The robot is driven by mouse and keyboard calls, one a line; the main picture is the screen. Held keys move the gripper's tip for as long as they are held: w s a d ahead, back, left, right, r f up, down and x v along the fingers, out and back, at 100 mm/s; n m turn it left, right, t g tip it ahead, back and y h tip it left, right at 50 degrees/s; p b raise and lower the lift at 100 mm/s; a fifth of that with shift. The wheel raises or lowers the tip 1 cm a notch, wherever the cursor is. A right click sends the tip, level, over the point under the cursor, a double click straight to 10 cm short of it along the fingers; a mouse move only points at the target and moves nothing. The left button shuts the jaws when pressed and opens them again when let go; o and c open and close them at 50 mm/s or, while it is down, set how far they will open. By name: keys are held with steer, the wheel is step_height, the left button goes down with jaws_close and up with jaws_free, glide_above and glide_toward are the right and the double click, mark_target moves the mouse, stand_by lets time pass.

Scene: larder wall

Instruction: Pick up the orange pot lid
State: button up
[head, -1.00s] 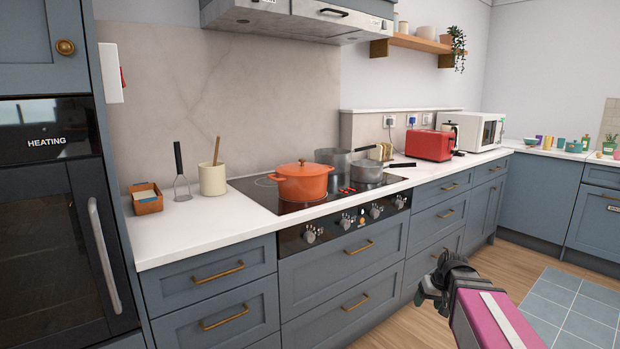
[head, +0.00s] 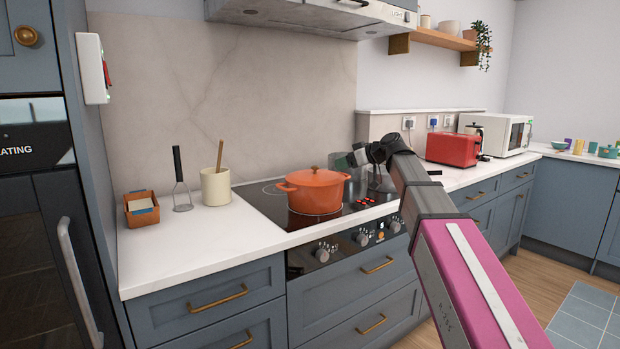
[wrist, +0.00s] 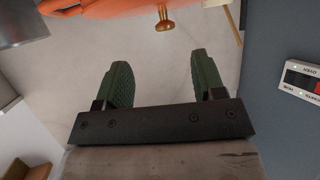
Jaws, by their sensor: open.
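The orange pot lid (head: 300,179) sits on the orange pot (head: 314,200) on the hob, with a brass-coloured knob at its centre. My gripper (head: 350,159) is up to the right of the pot, a little above lid height, with pans partly hidden behind it. In the wrist view, my gripper's green fingers (wrist: 159,62) stand apart with nothing between them. The lid (wrist: 105,7) shows at the top edge there, cut off by the frame, and its knob points toward the gap but lies beyond the fingertips.
Grey pans (head: 378,182) stand behind my arm on the black hob (head: 262,200). A cream pot with a wooden spoon (head: 215,187), a masher (head: 181,190) and an orange box (head: 141,209) are left. The red toaster (head: 452,147) is right. The hood (head: 320,15) hangs above.

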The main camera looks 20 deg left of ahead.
mark_target(319, 174)
steer(key=shift+w+a+r, duration=0.15)
steer(key=shift+a+r, duration=0.3)
steer(key=shift+a, duration=0.2)
steer(key=x, duration=1)
steer(key=shift+r, duration=0.1)
jaws_close()
